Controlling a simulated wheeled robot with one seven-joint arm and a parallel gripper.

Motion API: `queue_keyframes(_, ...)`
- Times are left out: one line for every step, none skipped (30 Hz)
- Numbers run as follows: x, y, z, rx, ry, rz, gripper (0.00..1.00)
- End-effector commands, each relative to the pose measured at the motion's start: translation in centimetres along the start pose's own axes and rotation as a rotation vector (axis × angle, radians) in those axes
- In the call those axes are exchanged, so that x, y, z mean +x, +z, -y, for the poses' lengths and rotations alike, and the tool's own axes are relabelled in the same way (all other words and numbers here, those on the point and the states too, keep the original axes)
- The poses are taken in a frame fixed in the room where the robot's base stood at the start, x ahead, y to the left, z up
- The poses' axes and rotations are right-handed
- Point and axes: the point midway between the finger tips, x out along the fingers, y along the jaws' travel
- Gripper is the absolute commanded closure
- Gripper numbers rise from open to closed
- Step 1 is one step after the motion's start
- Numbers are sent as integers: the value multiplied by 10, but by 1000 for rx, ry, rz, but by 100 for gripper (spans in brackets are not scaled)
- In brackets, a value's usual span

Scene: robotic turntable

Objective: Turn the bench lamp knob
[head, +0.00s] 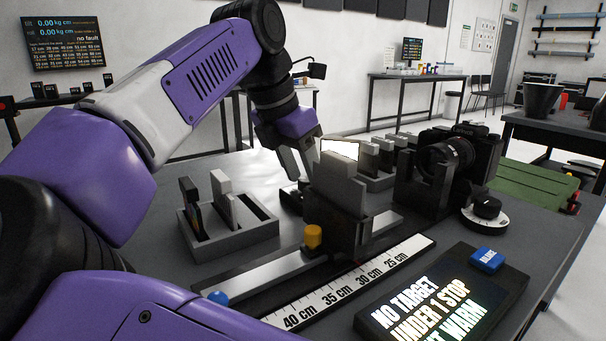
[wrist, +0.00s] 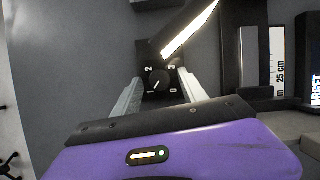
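The bench lamp knob (wrist: 158,79) is a small black dial with a white pointer line, on a dark plate marked with white numerals, in the wrist view. The lit lamp panel (wrist: 191,28) slants just beyond it; it also shows bright white in the head view (head: 340,149). My gripper (wrist: 160,75) is open, with one pale finger on each side of the knob. I see gaps between the fingers and the knob; their height relative to it is unclear. In the head view my gripper (head: 300,174) points down beside the lamp; the knob is hidden there.
A slotted grey holder (head: 235,241) stands left of my gripper. A grey block carriage (head: 338,190) on a rail with a ruler (head: 350,285) stands in front. A camera (head: 470,150), a round dial (head: 487,210) and a display box (head: 440,300) are to the right.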

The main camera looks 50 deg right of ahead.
Motion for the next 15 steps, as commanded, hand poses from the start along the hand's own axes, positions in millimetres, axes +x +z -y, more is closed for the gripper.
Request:
queue_keyframes(0,0,0,0,0,0,58)
queue_keyframes(0,0,0,0,0,0,64)
queue_keyframes(0,0,0,0,0,0,71)
queue_keyframes(0,0,0,0,0,0,77)
queue_keyframes(0,0,0,0,0,0,83)
queue_keyframes(0,0,0,0,0,0,91)
queue_keyframes(0,0,0,0,0,0,97)
queue_keyframes(0,0,0,0,0,0,100)
queue_keyframes(0,0,0,0,0,0,100)
queue_keyframes(0,0,0,0,0,0,100)
queue_keyframes(0,0,0,0,-1,0,100)
queue_keyframes(-1,0,0,1,-1,0,100)
queue_keyframes(-1,0,0,3,-2,0,100)
queue_keyframes(-1,0,0,5,-3,0,100)
queue_keyframes(-1,0,0,9,-5,0,100)
